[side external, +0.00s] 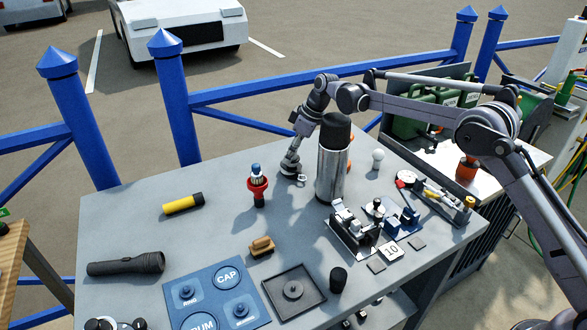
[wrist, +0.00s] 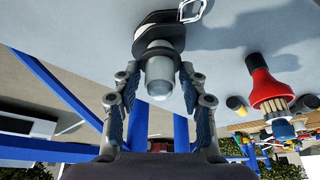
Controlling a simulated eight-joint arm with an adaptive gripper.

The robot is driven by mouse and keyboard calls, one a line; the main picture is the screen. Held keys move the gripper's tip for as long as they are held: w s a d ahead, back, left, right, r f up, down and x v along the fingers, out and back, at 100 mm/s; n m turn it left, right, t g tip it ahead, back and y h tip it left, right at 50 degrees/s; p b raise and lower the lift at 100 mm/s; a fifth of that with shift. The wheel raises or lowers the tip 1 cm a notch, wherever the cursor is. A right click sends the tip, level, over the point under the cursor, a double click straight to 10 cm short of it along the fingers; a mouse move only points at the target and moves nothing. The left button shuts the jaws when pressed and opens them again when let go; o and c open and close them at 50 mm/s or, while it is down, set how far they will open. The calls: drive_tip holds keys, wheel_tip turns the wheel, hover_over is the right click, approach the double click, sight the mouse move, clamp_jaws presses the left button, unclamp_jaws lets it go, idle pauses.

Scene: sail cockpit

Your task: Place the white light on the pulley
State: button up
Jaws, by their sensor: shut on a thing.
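My gripper (wrist: 159,74) is shut on a short grey cylinder with a white domed end, which looks like the white light (wrist: 158,78). The domed end faces the wrist camera. Beyond it, a dark rounded body with a metal shackle, seemingly the pulley (wrist: 153,17), lies on the grey table. The light's far end meets or overlaps a dark flange there; I cannot tell whether they touch. In the side view my gripper (side external: 291,158) points down at the table's far edge, left of the tall flask, with the pulley (side external: 292,170) just below. The held light is mostly hidden there.
A tall steel flask (side external: 331,160) stands close right of my gripper. A red-collared brush (side external: 257,185) stands to its left, and a small white bulb-shaped thing (side external: 377,159) is behind the flask. A yellow flashlight (side external: 183,204) lies further left. Blue railing (side external: 240,122) runs behind the table.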

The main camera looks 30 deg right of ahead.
drive_tip(key=shift+f, duration=0.15)
drive_tip(key=o, duration=1.1)
drive_tip(key=v, duration=1.2)
drive_tip(key=shift+r, duration=0.2)
